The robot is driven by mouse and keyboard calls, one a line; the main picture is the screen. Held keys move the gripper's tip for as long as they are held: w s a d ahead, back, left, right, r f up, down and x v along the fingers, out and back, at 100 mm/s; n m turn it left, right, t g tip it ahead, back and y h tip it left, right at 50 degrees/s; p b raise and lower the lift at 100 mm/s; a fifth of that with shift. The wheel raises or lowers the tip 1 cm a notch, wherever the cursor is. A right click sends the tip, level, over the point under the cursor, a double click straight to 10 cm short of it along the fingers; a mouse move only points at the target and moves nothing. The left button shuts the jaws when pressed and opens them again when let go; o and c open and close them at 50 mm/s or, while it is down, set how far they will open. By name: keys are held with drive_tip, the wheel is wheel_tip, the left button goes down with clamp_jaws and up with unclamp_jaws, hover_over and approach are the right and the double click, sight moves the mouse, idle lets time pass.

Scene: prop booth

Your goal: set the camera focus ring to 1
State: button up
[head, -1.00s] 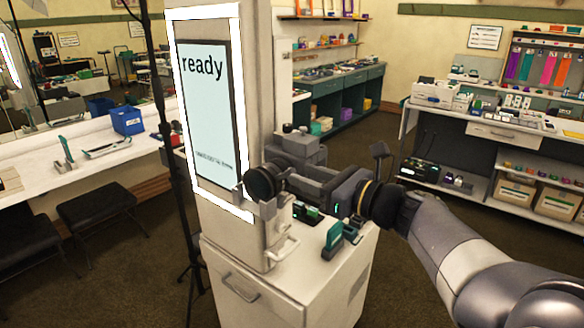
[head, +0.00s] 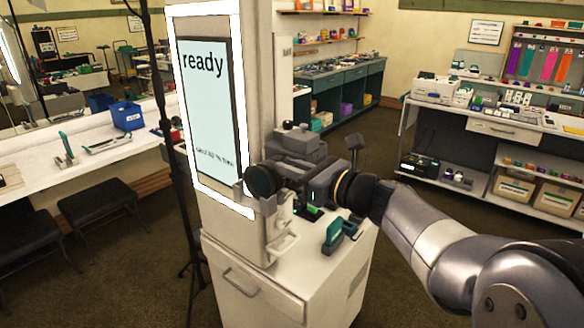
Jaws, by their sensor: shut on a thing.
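The photo booth column (head: 258,75) carries a lit screen (head: 204,115) that reads "ready", with smaller text too fine to read. A dark round camera part (head: 260,181), which looks like the lens with its ring, sticks out at the column's side above the white cabinet. My gripper (head: 283,180) reaches in from the right and is shut on this round part. The fingertips are small and partly hidden. No ring marks or numbers can be read from here.
A white cabinet (head: 265,290) stands below, with a teal item (head: 334,232) on its top. A white holder (head: 282,240) juts out near the gripper. A black stand (head: 172,130) is close on the left. Stools (head: 100,203) stand farther left. The floor at right is open.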

clamp_jaws()
drive_tip(key=shift+f+b, duration=0.15)
drive_tip(key=shift+b, duration=0.15)
